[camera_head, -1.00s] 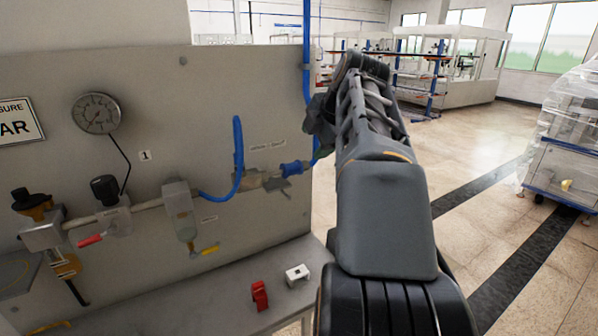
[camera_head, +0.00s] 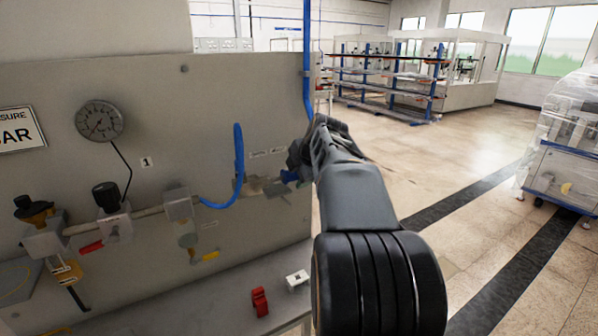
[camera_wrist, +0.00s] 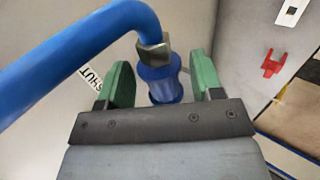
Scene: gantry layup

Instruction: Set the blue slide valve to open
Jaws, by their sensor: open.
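The blue slide valve (camera_wrist: 162,84) is in the middle of the wrist view, below a metal fitting where a thick blue hose ends. My gripper (camera_wrist: 163,80) is open, with one green finger pad on each side of the valve's blue body. I cannot tell whether the pads touch it. A label reading SHUT (camera_wrist: 92,77) is on the panel to the left. In the head view the blue valve (camera_head: 288,176) is at the panel's right end, partly hidden by my gripper (camera_head: 299,158). The slide's exact position is unclear.
The grey panel (camera_head: 240,82) carries a gauge (camera_head: 100,121), a black knob (camera_head: 105,192) and a blue hose (camera_head: 238,155). A red piece (camera_head: 260,302) and a white piece (camera_head: 297,280) lie on the ledge below.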

